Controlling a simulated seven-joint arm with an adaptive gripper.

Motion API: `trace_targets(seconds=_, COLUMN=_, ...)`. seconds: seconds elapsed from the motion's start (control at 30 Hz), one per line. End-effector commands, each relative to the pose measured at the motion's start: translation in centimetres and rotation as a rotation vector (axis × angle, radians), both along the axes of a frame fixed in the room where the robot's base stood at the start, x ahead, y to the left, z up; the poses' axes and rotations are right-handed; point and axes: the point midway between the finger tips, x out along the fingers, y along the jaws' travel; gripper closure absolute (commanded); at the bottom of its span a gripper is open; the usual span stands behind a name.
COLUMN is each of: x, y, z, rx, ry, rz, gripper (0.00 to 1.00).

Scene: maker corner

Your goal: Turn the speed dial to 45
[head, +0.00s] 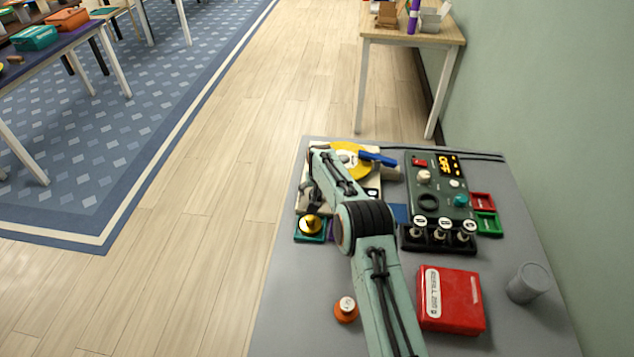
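The dark green control panel (436,188) lies on the grey table, right of my arm. It has a cream knob (424,177) and a teal knob (461,200); their markings are too small to read, so I cannot tell which is the speed dial. An orange-lit display (448,164) at its top seems to read "OFF". A red switch (420,163) is at its top left. My gripper (311,198) is small and dark at the left, over the cream machine base and apart from the panel. My arm partly hides it, and its fingers are not clear.
A yellow disc (350,158) with a blue handle (378,159) is left of the panel. Several small items surround it: white-topped plungers (440,234), red tray (482,202), green tray (488,224), red box (451,300), grey cup (529,283), orange knob (346,309).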

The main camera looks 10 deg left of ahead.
Motion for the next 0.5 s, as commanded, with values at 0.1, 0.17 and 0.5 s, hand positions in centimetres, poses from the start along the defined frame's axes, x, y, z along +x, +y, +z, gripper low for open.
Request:
trace_targets(seconds=0.1, x=-0.8, y=-0.2, z=2.1, rx=0.001, ry=-0.004, rz=0.0, gripper=0.33)
trace_targets(seconds=0.17, x=-1.3, y=-0.3, z=3.5, rx=0.001, ry=-0.004, rz=0.0, gripper=0.33)
trace_targets(seconds=0.5, x=-3.7, y=-1.0, z=9.2, rx=0.001, ry=-0.002, rz=0.0, gripper=0.33)
